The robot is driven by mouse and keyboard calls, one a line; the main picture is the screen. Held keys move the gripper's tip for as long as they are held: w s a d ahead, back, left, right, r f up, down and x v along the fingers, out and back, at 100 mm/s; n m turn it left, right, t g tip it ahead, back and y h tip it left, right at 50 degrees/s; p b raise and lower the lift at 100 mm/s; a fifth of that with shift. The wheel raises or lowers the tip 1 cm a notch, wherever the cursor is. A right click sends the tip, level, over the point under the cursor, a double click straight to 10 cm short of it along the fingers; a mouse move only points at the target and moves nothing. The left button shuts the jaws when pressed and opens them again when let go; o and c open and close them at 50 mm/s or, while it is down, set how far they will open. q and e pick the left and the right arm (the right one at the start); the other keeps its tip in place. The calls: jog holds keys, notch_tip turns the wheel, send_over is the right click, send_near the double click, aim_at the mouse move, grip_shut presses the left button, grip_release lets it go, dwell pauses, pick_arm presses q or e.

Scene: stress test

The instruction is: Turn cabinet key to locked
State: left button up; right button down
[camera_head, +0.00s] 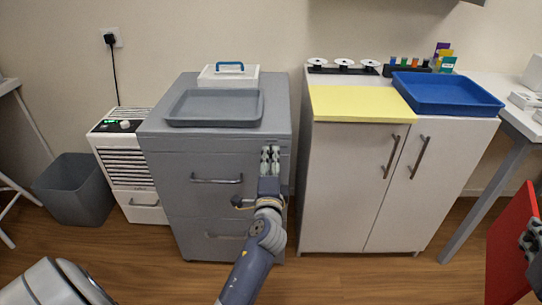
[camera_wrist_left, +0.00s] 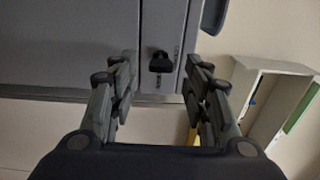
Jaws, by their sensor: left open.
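The grey cabinet (camera_head: 215,165) stands left of centre, with two drawer handles on its front. In the left wrist view, a black key (camera_wrist_left: 160,62) sits on a narrow strip of the cabinet front (camera_wrist_left: 90,45). My left gripper (camera_head: 270,156) is at the cabinet's upper right front and hides the key in the head view. In the left wrist view, the left gripper (camera_wrist_left: 160,80) is open, its fingers on either side of the key and apart from it. Part of what looks like my right gripper (camera_head: 532,240) shows at the right edge, against a red panel; its jaws are unclear.
A grey tray (camera_head: 215,121) and a white box with a blue handle (camera_head: 229,82) are on the cabinet. A white cupboard (camera_head: 345,190) stands to its right, a white heater unit (camera_head: 130,165) and a bin (camera_head: 77,200) to its left. Floor in front is largely clear.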

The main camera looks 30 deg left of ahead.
pick_arm(q)
jog(key=v, duration=0.3)
jog(key=shift+s+d, duration=0.15)
jog(key=shift+s, duration=0.2)
